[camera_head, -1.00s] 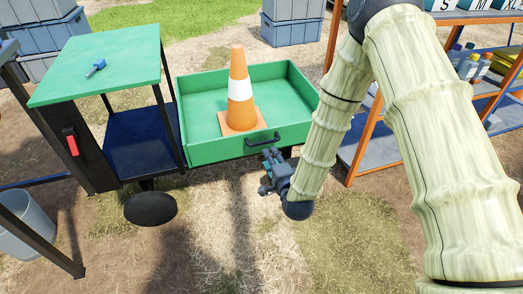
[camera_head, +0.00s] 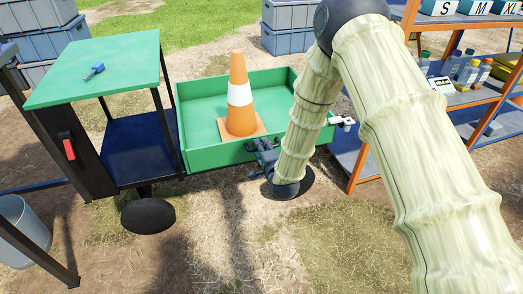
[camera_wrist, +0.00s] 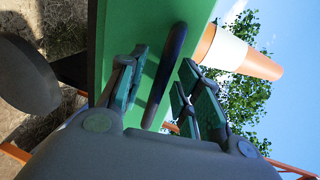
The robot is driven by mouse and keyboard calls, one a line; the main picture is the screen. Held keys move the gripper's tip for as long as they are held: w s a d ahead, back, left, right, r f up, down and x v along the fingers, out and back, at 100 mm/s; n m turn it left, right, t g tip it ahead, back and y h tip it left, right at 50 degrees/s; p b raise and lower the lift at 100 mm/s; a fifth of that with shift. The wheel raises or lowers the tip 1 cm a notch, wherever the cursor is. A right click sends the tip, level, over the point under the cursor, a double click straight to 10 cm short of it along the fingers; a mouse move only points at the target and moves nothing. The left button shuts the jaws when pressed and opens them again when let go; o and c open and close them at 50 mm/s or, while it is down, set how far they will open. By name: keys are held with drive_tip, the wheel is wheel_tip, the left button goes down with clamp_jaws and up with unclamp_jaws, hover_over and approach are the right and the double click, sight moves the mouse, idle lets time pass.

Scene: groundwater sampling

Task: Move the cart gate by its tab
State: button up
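The green cart bed's front panel, which looks like the gate (camera_head: 212,154), stands upright and closed against the side walls. Its dark bar handle, apparently the tab (camera_wrist: 166,78), is seen up close in the wrist view. In the head view my gripper and arm largely hide that handle. My gripper (camera_head: 262,154) is at the front panel, right of its middle. In the wrist view my gripper (camera_wrist: 164,68) is open, with a finger on each side of the handle and visible gaps. I cannot tell whether either finger touches it.
An orange and white cone (camera_head: 240,95) stands in the cart bed. A green-topped stand (camera_head: 105,70) is at the left, with a black wheel (camera_head: 148,215) below. An orange-framed shelf (camera_head: 357,155) is close on the right. The ground before the cart is clear.

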clamp_jaws()
drive_tip(key=shift+a, duration=0.1)
